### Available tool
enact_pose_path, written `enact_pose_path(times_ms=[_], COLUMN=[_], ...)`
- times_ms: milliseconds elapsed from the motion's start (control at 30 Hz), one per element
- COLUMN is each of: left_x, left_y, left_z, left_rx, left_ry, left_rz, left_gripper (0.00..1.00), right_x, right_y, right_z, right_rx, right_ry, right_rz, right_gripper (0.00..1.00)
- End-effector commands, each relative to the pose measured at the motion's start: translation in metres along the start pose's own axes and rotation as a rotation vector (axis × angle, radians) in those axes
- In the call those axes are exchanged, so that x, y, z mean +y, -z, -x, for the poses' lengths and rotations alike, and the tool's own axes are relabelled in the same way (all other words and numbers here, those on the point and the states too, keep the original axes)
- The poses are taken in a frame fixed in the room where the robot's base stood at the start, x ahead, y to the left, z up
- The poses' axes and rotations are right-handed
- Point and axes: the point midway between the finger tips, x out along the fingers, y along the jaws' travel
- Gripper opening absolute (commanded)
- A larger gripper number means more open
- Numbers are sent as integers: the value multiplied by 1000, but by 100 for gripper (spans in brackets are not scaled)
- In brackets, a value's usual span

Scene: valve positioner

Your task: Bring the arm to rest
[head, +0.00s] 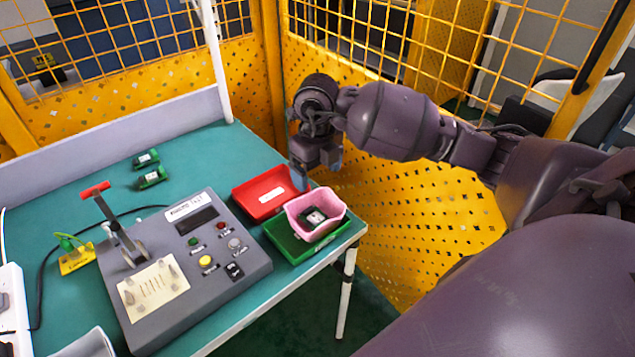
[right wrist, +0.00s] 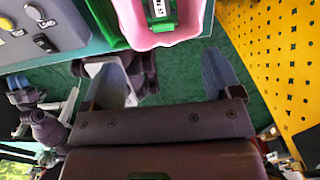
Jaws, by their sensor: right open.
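My right gripper (head: 317,170) hangs open and empty near the table's right edge, just behind and right of the red tray (head: 262,207). In the right wrist view its two fingers (right wrist: 167,78) stand wide apart with nothing between them, and the pink bin (right wrist: 160,38) is beyond them at the top. In the head view the pink bin (head: 328,205) sits in the green tray (head: 275,232) and holds a green and dark part (head: 312,217). A part of what looks like my left gripper (right wrist: 20,92) shows at the left of the right wrist view; its jaws are unclear.
A grey test box (head: 215,262) with a red-handled lever (head: 95,190) stands on the green table (head: 220,150). A yellow perforated fence (head: 400,215) closes the back and right, close to my right arm.

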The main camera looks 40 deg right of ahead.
Motion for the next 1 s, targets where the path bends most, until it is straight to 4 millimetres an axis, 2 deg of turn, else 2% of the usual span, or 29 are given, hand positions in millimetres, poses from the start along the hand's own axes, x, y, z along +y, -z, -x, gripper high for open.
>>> enact_pose_path(times_ms=[167, 733, 867, 1000], left_x=[0, 1, 1, 1], left_y=[-3, 5, 6, 6], left_z=[1, -3, -4, -4], left_rx=[-6, 9, 12, 11], left_ry=[1, -2, -2, -2], left_rz=[1, 1, 0, 1], left_gripper=[28, 28, 28, 28], right_x=[0, 5, 33, 88], right_y=[0, 1, 6, 16], right_z=[6, 3, -8, -17], right_rx=[1, -3, -25, -83], right_ry=[0, -22, -159, -444], right_rz=[0, 7, 42, 83], right_gripper=[84, 84, 84, 84])
